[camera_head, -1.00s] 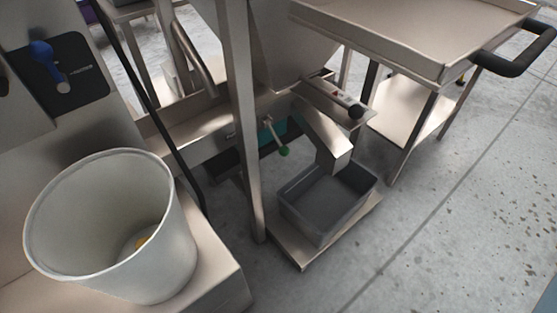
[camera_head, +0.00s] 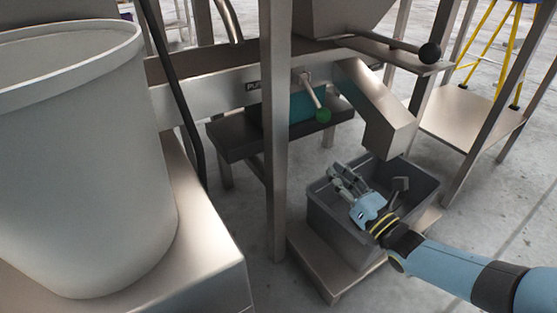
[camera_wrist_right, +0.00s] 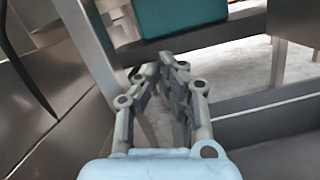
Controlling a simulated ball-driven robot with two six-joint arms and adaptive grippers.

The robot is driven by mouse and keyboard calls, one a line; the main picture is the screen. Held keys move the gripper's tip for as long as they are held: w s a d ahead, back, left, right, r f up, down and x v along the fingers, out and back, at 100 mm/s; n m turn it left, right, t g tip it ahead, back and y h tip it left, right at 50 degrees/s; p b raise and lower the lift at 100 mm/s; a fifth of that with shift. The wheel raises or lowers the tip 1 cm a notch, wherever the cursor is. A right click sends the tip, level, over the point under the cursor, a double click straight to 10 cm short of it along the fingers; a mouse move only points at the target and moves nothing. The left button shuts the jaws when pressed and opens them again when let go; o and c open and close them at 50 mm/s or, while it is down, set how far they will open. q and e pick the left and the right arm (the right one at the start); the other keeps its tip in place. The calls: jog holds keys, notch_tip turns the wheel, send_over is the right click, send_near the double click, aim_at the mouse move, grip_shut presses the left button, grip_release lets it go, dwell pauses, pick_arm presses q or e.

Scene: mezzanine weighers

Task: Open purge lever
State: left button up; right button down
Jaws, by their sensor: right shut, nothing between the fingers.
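The purge lever (camera_head: 312,91) is a thin metal rod with a green ball knob (camera_head: 323,115). It slants down and to the right from a metal panel whose label (camera_head: 254,86) starts with "PU" and is partly hidden by a post. My right gripper (camera_head: 338,172) is shut and empty, below and slightly right of the knob, apart from it and over the grey bin. Its closed fingers also show in the right wrist view (camera_wrist_right: 166,66). The lever is not visible in that wrist view. My left gripper is not in view.
A metal post (camera_head: 273,150) stands left of the lever. A discharge chute (camera_head: 380,110) slopes down at its right, over the grey bin (camera_head: 325,221). A rod with a black ball (camera_head: 430,52) is at upper right. A large pale bucket (camera_head: 85,170) fills the left. A teal box (camera_wrist_right: 182,17) shows behind.

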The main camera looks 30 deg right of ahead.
aim_at(315, 101)
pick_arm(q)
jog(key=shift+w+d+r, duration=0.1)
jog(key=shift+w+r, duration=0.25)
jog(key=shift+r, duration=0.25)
pick_arm(e)
jog(key=shift+w+r+n+t+y, duration=0.3)
jog(key=shift+r+n+t, duration=0.15)
jog(key=shift+n, duration=0.35)
jog(key=shift+w+a, duration=0.1)
jog(key=b+x, duration=0.3)
jog(key=x, duration=0.6)
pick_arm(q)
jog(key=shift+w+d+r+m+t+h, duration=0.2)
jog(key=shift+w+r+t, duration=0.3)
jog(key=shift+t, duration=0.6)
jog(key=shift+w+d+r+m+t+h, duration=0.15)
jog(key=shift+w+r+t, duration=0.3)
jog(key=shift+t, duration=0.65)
pick_arm(e)
jog(key=shift+s+d+r, duration=0.15)
jog(key=shift+s+r, duration=0.1)
jog(key=shift+r, duration=0.3)
jog(key=shift+s+d+r, duration=0.15)
jog(key=shift+s+r, duration=0.1)
jog(key=shift+r, duration=0.3)
jog(key=shift+s+d+r, duration=0.1)
jog(key=shift+s+r, duration=0.15)
jog(key=shift+r, duration=0.3)
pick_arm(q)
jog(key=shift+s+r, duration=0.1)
